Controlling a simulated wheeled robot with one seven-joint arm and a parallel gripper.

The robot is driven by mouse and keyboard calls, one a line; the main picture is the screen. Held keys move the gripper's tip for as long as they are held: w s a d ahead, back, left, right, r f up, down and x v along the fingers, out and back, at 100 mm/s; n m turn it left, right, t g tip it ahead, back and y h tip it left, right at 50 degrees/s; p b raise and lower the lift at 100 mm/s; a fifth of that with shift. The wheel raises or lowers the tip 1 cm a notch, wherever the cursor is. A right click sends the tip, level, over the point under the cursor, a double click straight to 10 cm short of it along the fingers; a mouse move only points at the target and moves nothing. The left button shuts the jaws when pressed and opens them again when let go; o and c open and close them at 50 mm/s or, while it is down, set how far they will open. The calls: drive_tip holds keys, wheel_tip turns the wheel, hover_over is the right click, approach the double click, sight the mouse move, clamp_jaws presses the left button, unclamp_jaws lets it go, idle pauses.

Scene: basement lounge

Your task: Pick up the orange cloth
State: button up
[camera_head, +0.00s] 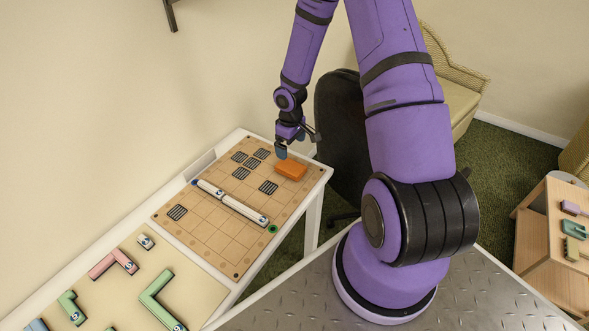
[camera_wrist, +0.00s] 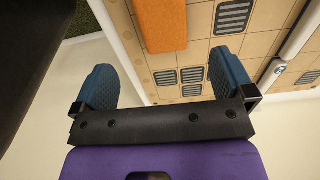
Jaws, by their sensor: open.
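The orange cloth (camera_head: 291,169) looks like a flat folded block and lies on the far right part of a tan grid board (camera_head: 222,233) on the white table. It also shows at the top of the wrist view (camera_wrist: 161,22), just beyond the fingers and between their lines. My gripper (camera_head: 288,150) is above the board, close to the cloth's upper left side. In the wrist view my gripper (camera_wrist: 161,82) has its two blue fingertips wide apart with nothing between them. I cannot tell the exact height above the cloth.
Several dark slotted squares (camera_head: 268,187) and a long white bar (camera_head: 231,203) lie on the board. Green (camera_head: 160,296) and pink (camera_head: 113,263) pieces lie nearer on the table. A dark chair (camera_head: 342,135) stands beside the table's right edge. A wall runs along the left.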

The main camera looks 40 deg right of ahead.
hover_over(291, 166)
wheel_tip(291, 166, down, 5)
drive_tip(key=shift+w+d+r, duration=0.15)
drive_tip(key=shift+f, duration=2.55)
drive_tip(key=shift+c, duration=0.2)
drive_tip(key=c, duration=1)
